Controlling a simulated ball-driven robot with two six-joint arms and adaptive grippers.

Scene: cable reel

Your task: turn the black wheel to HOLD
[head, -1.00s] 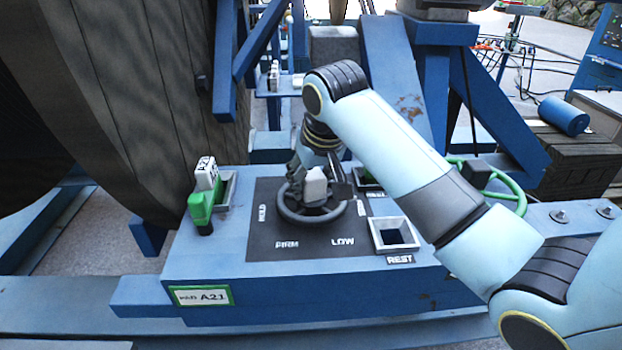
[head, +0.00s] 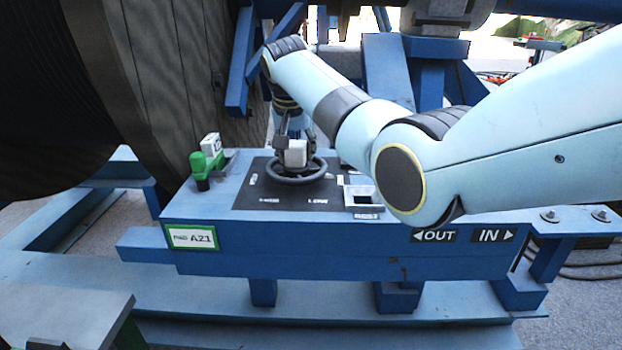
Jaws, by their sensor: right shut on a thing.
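The black wheel (head: 318,174) lies flat on a dark panel (head: 245,198) on top of the blue box. My right gripper (head: 293,158) reaches down over the wheel's middle and is shut on it. A pale block shows at the gripper's tip, and the grip itself is partly hidden. A small label at the panel's left edge, HOLD in the earlier frame, is too slanted to read now. FIRM (head: 269,200) and LOW (head: 317,200) are at the front edge. I cannot tell which label the wheel points to. My left gripper is not in view.
A green and white tagged piece (head: 203,165) stands left of the panel. A square socket (head: 360,196) marked REST is to the right, beside my right arm. The big reel (head: 170,90) rises close on the left. OUT and IN signs (head: 492,236) are on the box front.

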